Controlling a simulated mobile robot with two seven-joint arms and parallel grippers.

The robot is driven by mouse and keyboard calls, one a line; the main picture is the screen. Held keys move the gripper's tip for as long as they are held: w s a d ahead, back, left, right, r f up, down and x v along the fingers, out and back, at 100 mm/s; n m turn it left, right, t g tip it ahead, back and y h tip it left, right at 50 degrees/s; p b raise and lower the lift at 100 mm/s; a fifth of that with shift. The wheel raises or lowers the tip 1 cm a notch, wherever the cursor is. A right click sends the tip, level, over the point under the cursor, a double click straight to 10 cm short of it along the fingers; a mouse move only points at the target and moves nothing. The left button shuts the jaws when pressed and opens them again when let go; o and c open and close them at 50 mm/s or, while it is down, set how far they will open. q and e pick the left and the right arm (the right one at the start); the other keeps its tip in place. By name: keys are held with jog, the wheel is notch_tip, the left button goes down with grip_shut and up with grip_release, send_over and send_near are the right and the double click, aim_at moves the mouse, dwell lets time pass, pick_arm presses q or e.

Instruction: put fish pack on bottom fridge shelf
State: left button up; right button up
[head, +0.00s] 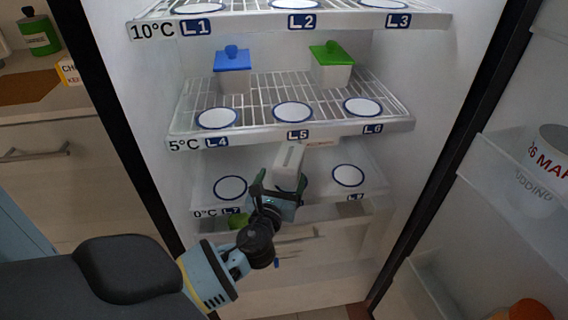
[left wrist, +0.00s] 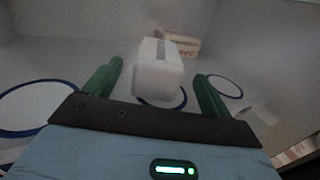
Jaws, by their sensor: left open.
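The bottom shelf (head: 325,201) of the fridge, marked 0°C, has ringed white spots on it. A white box (head: 289,158) with dark lettering stands over the middle spot; I cannot read whether it is the fish pack. My left gripper (head: 279,184) reaches in at the front of the box. In the left wrist view the box (left wrist: 160,76) lies between the open green fingers (left wrist: 158,72), with gaps on both sides. A pale reddish package (left wrist: 183,42) shows behind the box, partly hidden. My right gripper is not in view.
The left spot (head: 230,188) and right spot (head: 348,176) on the bottom shelf are empty. The 5°C shelf (head: 290,135) above holds a blue-lidded container (head: 233,72) and a green-lidded container (head: 332,66). The open door rack (head: 510,180) stands at right.

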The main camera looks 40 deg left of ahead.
pick_arm(q)
jog(key=v, duration=0.6)
jog(key=shift+p, duration=0.35)
